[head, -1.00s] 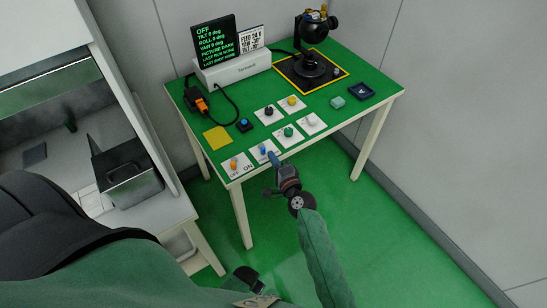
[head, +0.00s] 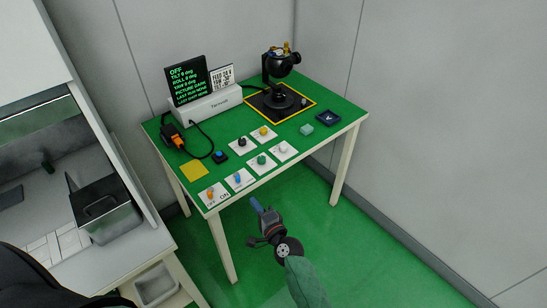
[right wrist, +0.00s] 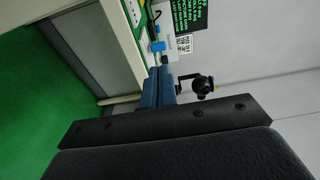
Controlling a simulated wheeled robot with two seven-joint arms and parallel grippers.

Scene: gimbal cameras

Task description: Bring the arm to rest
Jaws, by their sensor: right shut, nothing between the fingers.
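My right gripper (head: 256,206) is in front of the near edge of the green table (head: 297,143), apart from it, with its blue fingers together and nothing between them. In the right wrist view its fingers (right wrist: 158,87) point toward the table edge and also look closed. My right arm's green sleeve (head: 305,283) comes in from the bottom. My left gripper does not show in either view.
The table holds several white switch plates (head: 239,180), a screen reading OFF (head: 187,80), a black gimbal camera (head: 283,68), a yellow pad (head: 194,170) and a dark tray (head: 328,118). Green floor lies open at right.

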